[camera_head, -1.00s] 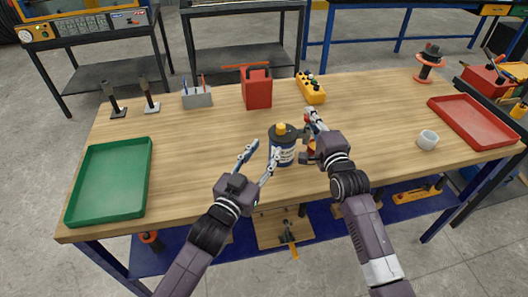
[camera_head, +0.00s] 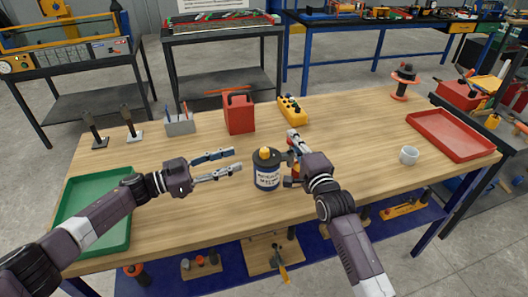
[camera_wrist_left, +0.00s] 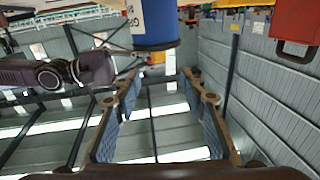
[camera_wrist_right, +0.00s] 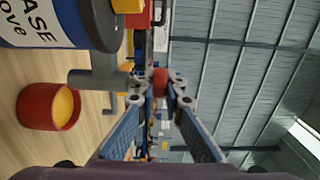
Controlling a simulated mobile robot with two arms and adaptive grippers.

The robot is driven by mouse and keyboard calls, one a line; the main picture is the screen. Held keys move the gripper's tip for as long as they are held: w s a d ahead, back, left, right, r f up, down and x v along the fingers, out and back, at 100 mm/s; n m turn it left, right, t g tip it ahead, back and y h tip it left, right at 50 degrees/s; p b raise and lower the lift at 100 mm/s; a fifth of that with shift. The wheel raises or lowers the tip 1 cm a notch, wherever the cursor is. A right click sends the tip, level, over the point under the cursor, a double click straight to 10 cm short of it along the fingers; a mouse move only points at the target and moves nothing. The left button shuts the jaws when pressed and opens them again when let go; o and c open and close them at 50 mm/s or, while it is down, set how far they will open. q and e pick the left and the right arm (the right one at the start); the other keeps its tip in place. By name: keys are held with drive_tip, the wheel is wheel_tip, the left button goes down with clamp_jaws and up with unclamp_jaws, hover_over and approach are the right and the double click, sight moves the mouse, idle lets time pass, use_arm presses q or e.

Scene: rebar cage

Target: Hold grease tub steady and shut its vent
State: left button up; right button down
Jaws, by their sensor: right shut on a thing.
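The grease tub (camera_head: 268,178) stands upright on the bench, dark blue with a white label, a dark lid and a yellow cap. In the right wrist view its wall (camera_wrist_right: 45,22) is at top left, and a grey stub with a red end (camera_wrist_right: 160,80) sticks out sideways. My right gripper (camera_head: 293,142) is right of the tub, its fingertips closed on that red end (camera_wrist_right: 161,90). My left gripper (camera_head: 238,160) is open and empty, left of the tub and apart from it. The tub also shows at the top of the left wrist view (camera_wrist_left: 155,22).
A small red cup with yellow contents (camera_wrist_right: 48,106) stands close beside the tub. A red can (camera_head: 239,114) and a yellow button box (camera_head: 291,110) are behind. A green tray (camera_head: 115,236) lies left; a white mug (camera_head: 409,155) and red tray (camera_head: 450,134) lie right.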

sight(260, 153)
use_arm(q)
drive_tip(key=shift+g, duration=0.4)
drive_tip(key=x, duration=1.1)
drive_tip(key=shift+w+f, duration=0.1)
drive_tip(key=shift+f, duration=0.05)
clamp_jaws()
